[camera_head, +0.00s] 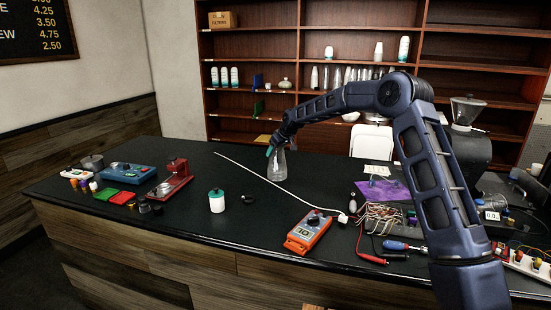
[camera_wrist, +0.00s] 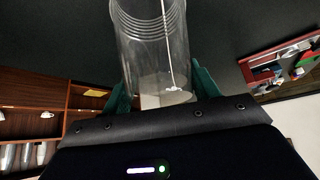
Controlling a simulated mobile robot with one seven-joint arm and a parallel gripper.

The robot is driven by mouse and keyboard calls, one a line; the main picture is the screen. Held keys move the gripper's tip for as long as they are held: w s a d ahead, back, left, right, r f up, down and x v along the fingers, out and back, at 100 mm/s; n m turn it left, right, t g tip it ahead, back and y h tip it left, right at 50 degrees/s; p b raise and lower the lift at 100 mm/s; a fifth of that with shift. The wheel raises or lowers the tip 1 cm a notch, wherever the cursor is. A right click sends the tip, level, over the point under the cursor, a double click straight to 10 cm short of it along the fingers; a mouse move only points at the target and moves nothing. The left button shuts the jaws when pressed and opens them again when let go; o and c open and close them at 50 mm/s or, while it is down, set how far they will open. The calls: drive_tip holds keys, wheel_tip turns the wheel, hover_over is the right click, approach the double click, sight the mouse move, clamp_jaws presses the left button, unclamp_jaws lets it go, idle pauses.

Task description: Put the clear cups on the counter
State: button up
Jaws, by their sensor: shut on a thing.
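My gripper (camera_head: 273,149) is shut on a clear cup (camera_head: 278,166) over the far middle of the dark counter (camera_head: 170,220). The cup looks upright, with its lower end at or just above the counter top; I cannot tell if it touches. In the wrist view the clear cup (camera_wrist: 150,45) sits between the green fingertips of my gripper (camera_wrist: 160,92), its ribbed end away from the palm. More clear cups (camera_head: 338,77) stand in a row on the back shelf, partly behind my arm.
A white jar with a green lid (camera_head: 216,201) and an orange meter (camera_head: 309,231) stand nearer the front. A red press (camera_head: 173,180) is at left. Counter around the jar is fairly clear.

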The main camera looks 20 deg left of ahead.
sight(275, 157)
drive_tip(key=shift+f, duration=1.85)
drive_tip(key=o, duration=1.4)
drive_tip(key=v, duration=1.1)
drive_tip(key=s+d+r+m+h, duration=0.15)
drive_tip(key=s+d+r, duration=0.4)
drive_tip(key=d, duration=0.65)
drive_tip(key=s+d+r+m+t+h, duration=0.15)
drive_tip(key=s+d+r, duration=0.25)
drive_tip(key=s+d, duration=0.55)
drive_tip(key=s+d+r+m+h, duration=0.1)
drive_tip(key=s+d+r+m, duration=0.25)
drive_tip(key=d, duration=1.05)
drive_tip(key=s+d+f+m, duration=0.1)
drive_tip(key=s+d+f, duration=0.1)
drive_tip(key=s+d, duration=0.4)
drive_tip(key=s+d+f+m+h, duration=0.1)
drive_tip(key=s+d+m, duration=0.1)
drive_tip(key=s+d, duration=0.5)
drive_tip(key=s+d+f+m, duration=0.2)
drive_tip(key=s+d, duration=0.4)
drive_tip(key=s, duration=0.8)
drive_tip(key=shift+d+f+m+h, duration=0.25)
drive_tip(key=shift+d+f+h, duration=0.1)
drive_tip(key=shift+f+h, duration=0.05)
